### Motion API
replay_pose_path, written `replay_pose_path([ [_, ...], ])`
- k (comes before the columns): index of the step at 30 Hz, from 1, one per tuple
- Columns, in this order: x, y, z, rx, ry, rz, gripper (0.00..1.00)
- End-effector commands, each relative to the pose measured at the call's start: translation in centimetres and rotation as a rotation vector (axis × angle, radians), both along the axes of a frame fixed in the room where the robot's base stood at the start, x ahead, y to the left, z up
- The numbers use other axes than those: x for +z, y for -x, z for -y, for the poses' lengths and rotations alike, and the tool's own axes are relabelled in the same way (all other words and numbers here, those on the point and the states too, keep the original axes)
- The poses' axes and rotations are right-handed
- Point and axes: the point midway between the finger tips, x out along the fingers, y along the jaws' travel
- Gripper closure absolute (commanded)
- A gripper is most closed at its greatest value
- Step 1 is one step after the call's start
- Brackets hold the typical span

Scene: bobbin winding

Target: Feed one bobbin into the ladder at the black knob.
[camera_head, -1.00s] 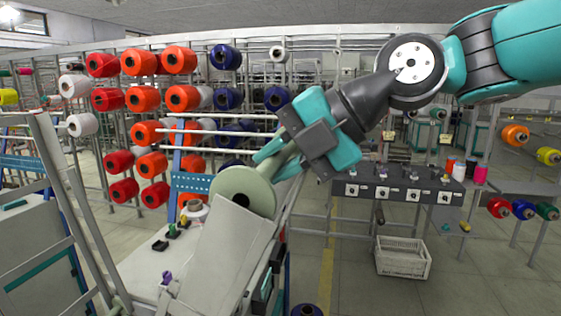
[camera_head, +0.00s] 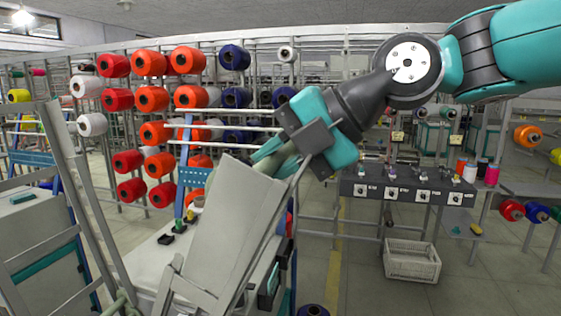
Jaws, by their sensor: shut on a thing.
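My gripper (camera_head: 270,158) has its teal fingers closed on a pale green bobbin (camera_head: 284,160). Only a small part of the bobbin shows between the fingers; the rest is hidden behind a tilted grey panel (camera_head: 215,225). I cannot tell whether bobbin and panel touch. The panel leans over a pale worktop with small coloured knobs. A dark knob with a green top (camera_head: 180,226) and a black piece (camera_head: 165,240) sit there. I cannot tell which knob is the task's black one, nor clearly make out the ladder's feed opening.
Grey frame bars (camera_head: 75,200) stand at the left front. A rack of red, orange and blue spools (camera_head: 150,98) stands behind. A control box with dials (camera_head: 405,192) is at the right, with a white crate (camera_head: 411,260) on the floor below. Floor right of the crate is clear.

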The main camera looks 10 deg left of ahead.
Motion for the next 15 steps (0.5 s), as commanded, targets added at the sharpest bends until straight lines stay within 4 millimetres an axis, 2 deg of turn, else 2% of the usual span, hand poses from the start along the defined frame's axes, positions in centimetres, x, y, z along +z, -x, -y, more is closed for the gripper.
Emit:
replay_pose_path([
  [9,-2.0,-0.1,-0.7,0.0,-0.001,0.0,1.0],
  [15,-2.4,-0.2,-1.0,0.0,-0.001,0.0,1.0],
])
